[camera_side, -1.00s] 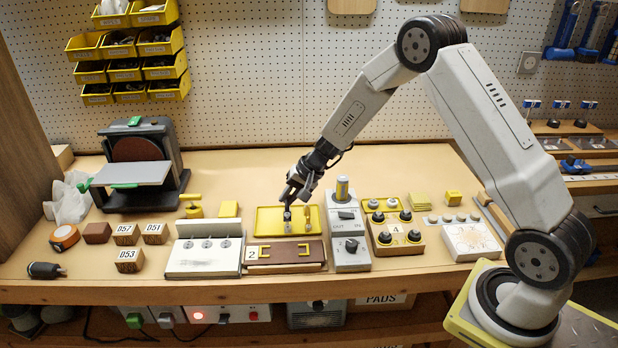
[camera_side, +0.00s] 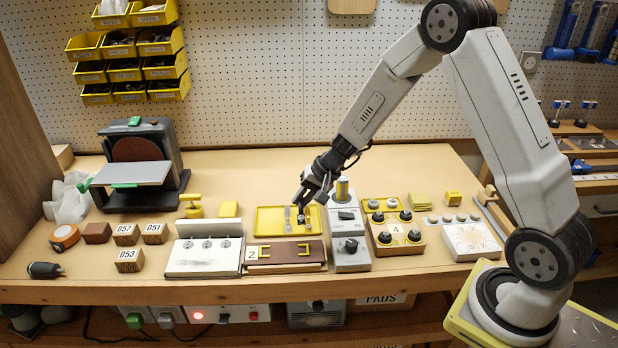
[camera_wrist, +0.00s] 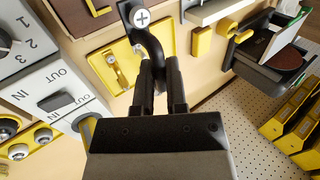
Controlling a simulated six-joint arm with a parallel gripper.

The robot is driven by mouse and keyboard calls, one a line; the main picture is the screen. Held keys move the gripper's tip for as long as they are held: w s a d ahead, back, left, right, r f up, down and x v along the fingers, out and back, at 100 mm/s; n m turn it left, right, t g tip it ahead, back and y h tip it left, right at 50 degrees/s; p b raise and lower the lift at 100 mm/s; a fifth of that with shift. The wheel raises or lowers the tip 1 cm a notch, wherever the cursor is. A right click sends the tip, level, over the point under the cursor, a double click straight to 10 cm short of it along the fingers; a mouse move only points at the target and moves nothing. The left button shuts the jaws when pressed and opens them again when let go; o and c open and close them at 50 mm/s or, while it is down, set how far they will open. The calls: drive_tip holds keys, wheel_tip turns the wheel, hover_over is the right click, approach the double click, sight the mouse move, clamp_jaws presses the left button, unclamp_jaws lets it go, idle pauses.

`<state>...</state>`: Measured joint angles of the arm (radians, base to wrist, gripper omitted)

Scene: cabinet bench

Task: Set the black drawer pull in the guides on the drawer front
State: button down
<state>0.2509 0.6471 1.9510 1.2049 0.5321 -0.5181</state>
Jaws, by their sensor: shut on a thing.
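My gripper (camera_side: 302,203) is over the yellow tray (camera_side: 262,222), near its right half. In the wrist view its two dark fingers (camera_wrist: 160,88) are closed on the black drawer pull (camera_wrist: 152,45), a curved piece with a round cross-marked silver end. The pull is small and hard to make out in the side view. The drawer front (camera_side: 300,262) is a brown panel in front of the tray, marked 2, with two yellow guides (camera_side: 285,251). One corner of the brown panel (camera_wrist: 72,14) shows at the top of the wrist view.
A grey switch box (camera_side: 350,262) with knobs stands right of the drawer front, and a white-topped block (camera_side: 200,262) stands left. A metal piece (camera_wrist: 117,72) lies in the tray. Bench left of the tray is partly clear.

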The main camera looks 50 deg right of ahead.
idle(0.4)
drive_tip(key=a+f+n+g, duration=0.1)
drive_tip(key=a+n+g, duration=0.1)
drive_tip(key=n, duration=0.4)
drive_tip(key=w+a+f+n+g, duration=0.1)
drive_tip(key=a+n+g, duration=0.1)
drive_tip(key=n+g, duration=0.2)
drive_tip(key=a+f+n+g, duration=0.2)
drive_tip(key=n+g, duration=0.1)
drive_tip(key=n, duration=0.5)
drive_tip(key=shift+w+g, duration=0.2)
drive_tip(key=shift+g, duration=0.1)
drive_tip(key=shift+f, duration=0.2)
drive_tip(key=shift+f, duration=2.55)
drive_tip(key=shift+f, duration=0.55)
drive_tip(key=shift+c, duration=2.2)
unclamp_jaws()
